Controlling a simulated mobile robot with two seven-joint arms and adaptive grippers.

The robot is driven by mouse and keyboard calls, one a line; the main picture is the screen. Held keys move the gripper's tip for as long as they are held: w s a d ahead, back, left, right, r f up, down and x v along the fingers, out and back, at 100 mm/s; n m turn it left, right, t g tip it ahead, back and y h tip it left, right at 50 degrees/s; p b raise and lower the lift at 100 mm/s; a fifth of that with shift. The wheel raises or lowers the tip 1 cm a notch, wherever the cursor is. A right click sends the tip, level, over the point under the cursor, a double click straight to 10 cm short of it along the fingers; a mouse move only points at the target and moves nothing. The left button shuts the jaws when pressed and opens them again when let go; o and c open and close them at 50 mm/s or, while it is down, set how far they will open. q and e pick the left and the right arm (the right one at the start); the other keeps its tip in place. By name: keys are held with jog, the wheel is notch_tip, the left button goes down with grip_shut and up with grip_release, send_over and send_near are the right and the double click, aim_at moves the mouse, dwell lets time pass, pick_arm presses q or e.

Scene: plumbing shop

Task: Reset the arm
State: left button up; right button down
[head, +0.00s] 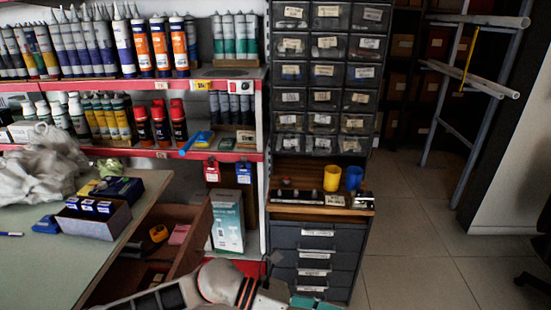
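One of my arms (220,282), white and grey with an orange stripe, comes in at the bottom edge from the left. I take it for my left arm. It bends in front of the open wooden drawer and the dark drawer cabinet. Small dark and teal parts at its right end (272,268) are partly cut off by the bottom edge. I cannot tell whether the gripper there is open or shut, or whether it holds anything. My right arm and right gripper are not in view.
A workbench (115,245) with an open drawer (194,240) lies left. Red-edged shelves (225,156) hold tubes and bottles. The drawer cabinet (318,236) bears a yellow cup (332,178) and a blue cup (354,178). A pipe rack (455,120) stands right.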

pick_arm(q)
notch_tip(320, 180, up, 5)
jog(key=n+t+h+b, duration=0.2)
jog(key=n+t+h, duration=0.5)
jog(key=n, duration=0.7)
jog(key=w+a+f+n+t+y+b, duration=0.1)
jog(key=w+a+f+n+t+y, duration=0.1)
jog(key=a+f+n+t+y, duration=0.55)
jog(key=w+a+f+n+t+y+b, duration=0.1)
jog(key=w+a+f+n+t+y, duration=0.25)
jog(key=a+n, duration=0.7)
jog(key=s+a+f+n+g+y+b, duration=0.2)
jog(key=s+a+f+n+g+y, duration=0.2)
jog(key=s+a+f+n+y, duration=0.8)
jog(key=shift+s+a+r+n+h+p, duration=0.25)
jog(key=shift+s+h+p, duration=0.35)
jog(key=shift+p, duration=1.7)
jog(key=shift+s+a+r+n+h+p, duration=0.15)
jog(key=shift+s+a+h+p, duration=0.45)
jog(key=shift+p, duration=1.7)
jog(key=shift+s+a+r+n+h+p, duration=0.15)
jog(key=shift+s+n+h+p, duration=0.45)
jog(key=shift+p, duration=1.7)
pick_arm(e)
jog(key=shift+s+a+r+m, duration=0.15)
jog(key=shift+s+r, duration=0.1)
jog(key=shift+r, duration=0.65)
jog(key=shift+s+r+m, duration=0.15)
jog(key=shift+s+r, duration=0.1)
jog(key=shift+r, duration=0.65)
